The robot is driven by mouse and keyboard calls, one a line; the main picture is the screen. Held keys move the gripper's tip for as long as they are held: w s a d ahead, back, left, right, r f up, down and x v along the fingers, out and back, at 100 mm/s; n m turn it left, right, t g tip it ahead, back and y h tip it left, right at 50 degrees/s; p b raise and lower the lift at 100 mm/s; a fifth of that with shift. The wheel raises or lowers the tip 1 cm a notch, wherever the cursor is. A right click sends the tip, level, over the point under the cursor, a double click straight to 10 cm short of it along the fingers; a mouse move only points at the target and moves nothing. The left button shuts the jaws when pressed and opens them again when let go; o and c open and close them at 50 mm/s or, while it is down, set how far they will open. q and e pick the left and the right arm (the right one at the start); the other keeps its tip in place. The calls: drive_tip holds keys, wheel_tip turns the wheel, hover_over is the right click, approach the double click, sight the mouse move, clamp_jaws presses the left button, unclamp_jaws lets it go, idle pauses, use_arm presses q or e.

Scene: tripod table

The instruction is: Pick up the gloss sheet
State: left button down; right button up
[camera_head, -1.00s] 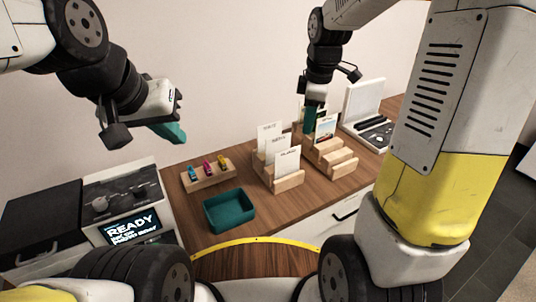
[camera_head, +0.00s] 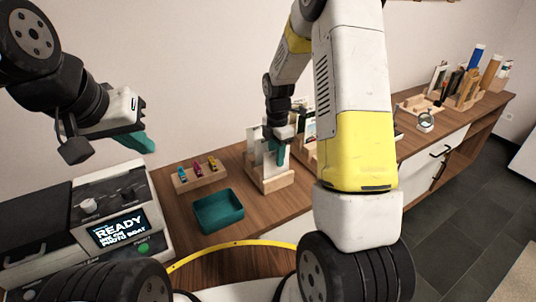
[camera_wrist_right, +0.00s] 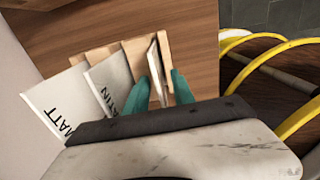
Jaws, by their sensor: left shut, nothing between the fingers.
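A wooden rack (camera_head: 277,182) on the table holds white sheets. In the right wrist view, one sheet reads MATT (camera_wrist_right: 56,107) and the middle one, partly covered, seems to read SATIN (camera_wrist_right: 108,85). The third sheet, by its place the gloss sheet (camera_wrist_right: 154,62), shows nearly edge-on and its label is hidden. My right gripper (camera_wrist_right: 160,92) is open, its teal fingers on either side of this sheet with gaps visible. It also shows in the head view (camera_head: 280,153), over the rack's front. My left gripper (camera_head: 140,142) is shut and empty, raised at the left.
A teal tray (camera_head: 219,211) and a wooden block with small coloured clips (camera_head: 200,179) stand left of the rack. A machine with a READY screen (camera_head: 121,229) is at the left. Another card rack (camera_head: 304,150) is partly hidden behind my right arm.

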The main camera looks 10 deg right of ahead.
drive_tip(key=shift+f, duration=0.45)
drive_tip(key=shift+c, duration=0.2)
clamp_jaws()
